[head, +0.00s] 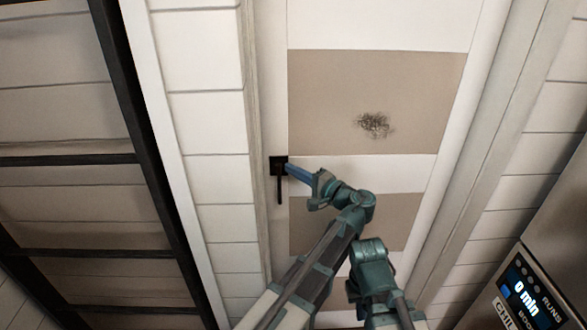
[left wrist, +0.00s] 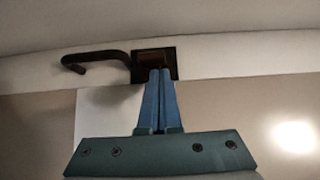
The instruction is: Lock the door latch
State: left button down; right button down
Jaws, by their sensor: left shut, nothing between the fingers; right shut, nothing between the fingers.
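The black door latch (head: 278,164) sits at the left edge of the door, its lever (head: 280,190) hanging straight down. In the left wrist view the latch plate (left wrist: 168,56) is at the top middle, and the lever (left wrist: 92,58) reaches left with a hooked end. My left gripper (head: 289,169) is shut and empty, its blue fingers pointing at the plate from the right. In the left wrist view its tips (left wrist: 160,71) overlap the plate's lower part; I cannot tell whether they touch. My right arm shows at the lower middle, but no right fingers are visible.
The closed-looking door (head: 375,175) has white and tan bands and a dark scuff (head: 374,124). A white brick wall (head: 205,110) and a black frame (head: 150,165) are on the left. A metal appliance with a lit display (head: 532,300) stands at the lower right.

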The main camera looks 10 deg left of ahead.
pick_arm(q)
jog(key=shift+s+a, duration=0.1)
jog(key=shift+a, duration=0.2)
pick_arm(e)
jog(key=shift+w+a, duration=0.1)
jog(key=shift+a, duration=0.2)
pick_arm(q)
jog(key=shift+d, duration=0.1)
pick_arm(e)
jog(key=shift+r, duration=0.1)
